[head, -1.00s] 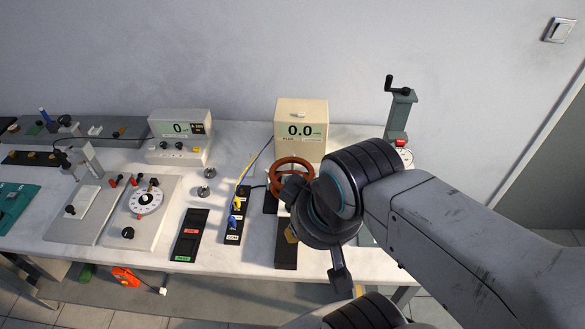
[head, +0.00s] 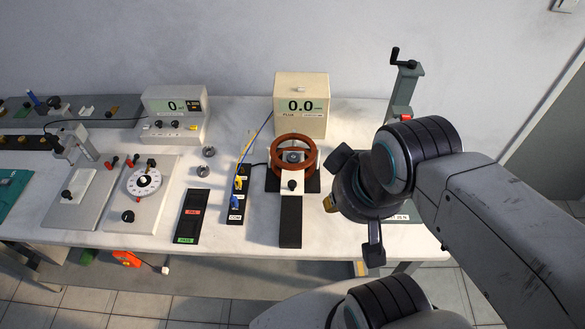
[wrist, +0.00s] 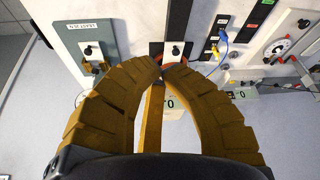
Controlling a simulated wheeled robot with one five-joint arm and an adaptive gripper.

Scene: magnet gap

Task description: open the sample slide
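The sample slide (head: 290,215) is a black track at the table's front, with a white plate and a small black knob (head: 291,186) near its far end. The plate's far part runs under a brown ring (head: 309,166). The knob also shows in the wrist view (wrist: 176,51), just beyond my fingertips. My gripper (head: 330,204) is to the right of the track in the head view, apart from the knob. In the wrist view its yellow-brown fingers (wrist: 161,70) curve in until their tips nearly meet, with nothing held between them.
The flux meter (head: 301,104) reads 0.0 behind the ring. A patch strip (head: 236,205) with blue and yellow plugs stands left of the track. A grey panel with a white plate and knob (wrist: 89,50) lies on the slide's other side. A green crank post (head: 404,85) stands behind my arm.

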